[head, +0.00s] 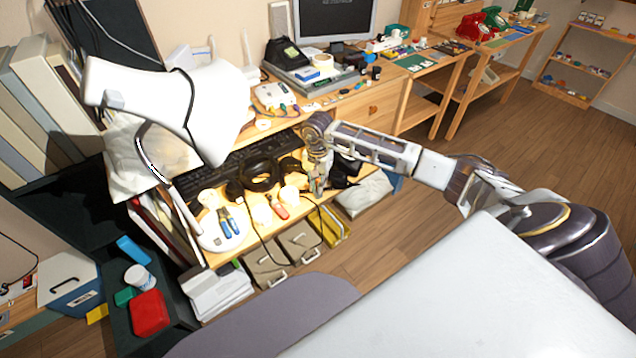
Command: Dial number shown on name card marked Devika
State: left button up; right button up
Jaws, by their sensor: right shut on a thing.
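My right gripper (317,183) points down over the low shelf of the near desk, among cables and tools. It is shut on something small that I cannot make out. My left gripper is not in view. A black phone (287,54) stands on the near desk in front of the monitor. A red phone (476,27) and a green phone (394,36) stand farther back to the right. No card marked Devika can be read; any lettering is too small.
A white lamp (165,100) leans over the left of the desk. A black keyboard (250,160) and coiled black cable (262,172) lie on the shelf by the gripper. A monitor (338,18) stands at the back. Wooden floor (415,225) is clear to the right.

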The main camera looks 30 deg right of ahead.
jog(key=shift+f+b, duration=0.55)
jog(key=shift+f, duration=0.2)
dwell(0.4)
jog(key=o, duration=0.8)
jog(key=shift+r, duration=0.1)
jog(key=shift+r, duration=5.9)
